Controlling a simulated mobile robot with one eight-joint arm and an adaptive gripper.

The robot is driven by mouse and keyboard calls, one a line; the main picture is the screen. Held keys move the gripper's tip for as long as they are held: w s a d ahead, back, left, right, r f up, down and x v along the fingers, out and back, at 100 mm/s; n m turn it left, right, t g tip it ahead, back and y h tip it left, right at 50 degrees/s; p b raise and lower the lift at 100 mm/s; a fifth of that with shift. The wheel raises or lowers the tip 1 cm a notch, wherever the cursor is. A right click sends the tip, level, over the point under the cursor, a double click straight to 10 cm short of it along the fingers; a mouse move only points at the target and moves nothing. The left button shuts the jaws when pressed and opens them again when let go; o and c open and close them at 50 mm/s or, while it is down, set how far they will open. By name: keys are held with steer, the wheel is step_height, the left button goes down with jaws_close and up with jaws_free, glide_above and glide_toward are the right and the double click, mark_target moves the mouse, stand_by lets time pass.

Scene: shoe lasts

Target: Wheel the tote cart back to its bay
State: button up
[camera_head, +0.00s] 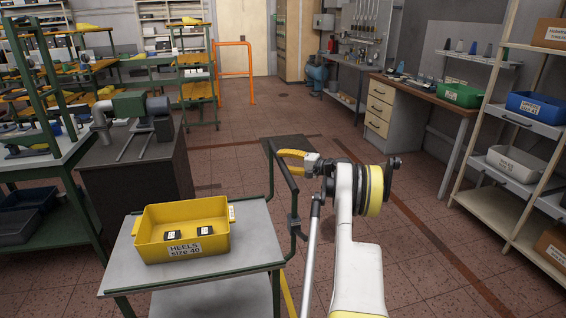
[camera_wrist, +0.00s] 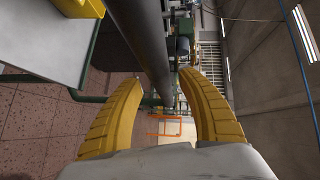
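The tote cart (camera_head: 259,247) has a grey top, a dark green frame and an upright handle (camera_head: 292,188) on its right side. A yellow tote (camera_head: 220,243), labelled "HEELS size 40", sits on it with two small black pieces inside. My gripper (camera_head: 283,158) is at the top of the handle, its yellow fingers level with the bar. In the wrist view my gripper (camera_wrist: 163,79) is open, and the dark handle bar (camera_wrist: 148,50) runs between the spread fingers. I cannot tell whether they touch it. No bay is clearly marked in view.
A dark workbench with a machine (camera_head: 140,145) stands close behind the cart at left. An orange rail (camera_head: 236,72) stands at the back. A rack (camera_head: 490,200) lines the right side; the middle floor is clear.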

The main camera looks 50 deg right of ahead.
steer(key=s+d+r, duration=0.1)
steer(key=s, duration=1)
steer(key=shift+s+d+r, duration=0.3)
steer(key=shift+s+r, duration=0.05)
steer(key=shift+s, duration=0.05)
